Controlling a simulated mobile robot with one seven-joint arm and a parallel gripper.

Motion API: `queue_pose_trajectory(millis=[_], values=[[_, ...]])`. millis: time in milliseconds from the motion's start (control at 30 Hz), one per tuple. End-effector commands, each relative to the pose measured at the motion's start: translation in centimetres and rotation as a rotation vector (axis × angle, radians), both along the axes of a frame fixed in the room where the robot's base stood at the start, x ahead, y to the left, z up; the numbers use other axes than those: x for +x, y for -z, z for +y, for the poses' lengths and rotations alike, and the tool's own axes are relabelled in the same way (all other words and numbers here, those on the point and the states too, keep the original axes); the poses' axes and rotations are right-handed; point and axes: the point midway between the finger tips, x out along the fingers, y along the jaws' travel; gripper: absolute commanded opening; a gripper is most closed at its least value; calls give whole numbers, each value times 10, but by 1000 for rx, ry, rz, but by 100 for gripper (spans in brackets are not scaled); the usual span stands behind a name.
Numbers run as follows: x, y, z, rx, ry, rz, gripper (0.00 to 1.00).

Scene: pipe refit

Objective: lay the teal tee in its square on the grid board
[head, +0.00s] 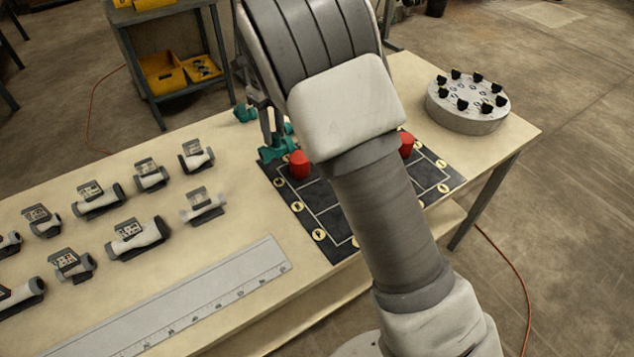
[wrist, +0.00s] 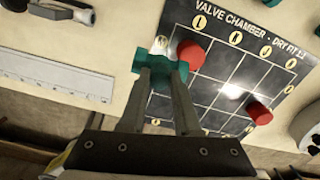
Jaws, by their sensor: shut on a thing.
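The teal tee (wrist: 157,66) is between the two fingertips of my gripper (wrist: 161,84) in the wrist view. My gripper is shut on it. In the head view the tee (head: 278,150) shows at the left corner of the dark grid board (head: 322,200), beside a red cylinder (head: 299,165). In the wrist view it overlaps the board's left edge, next to the same red cylinder (wrist: 190,52). I cannot tell its height above the board. My arm hides the middle of the board in the head view.
A second red cylinder (head: 406,145) stands on the board's far side. Another teal piece (head: 244,113) shows behind my gripper. Several grey pipe fittings (head: 100,200) stand on the table at left. A long ruler (head: 190,305) lies along the front. A round grey stand (head: 467,105) is at right.

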Motion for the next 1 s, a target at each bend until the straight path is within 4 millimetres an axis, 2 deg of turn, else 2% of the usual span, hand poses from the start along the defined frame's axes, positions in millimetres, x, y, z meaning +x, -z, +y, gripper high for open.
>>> queue_pose_trajectory(millis=[300,500,667,900,1000], values=[[-22,42,-65,0,5,3,0],[-32,61,-95,0,3,0,0],[-34,66,-102,0,0,0,0],[-34,99,-103,-2,2,2,0],[-34,105,-103,-1,1,0,0]])
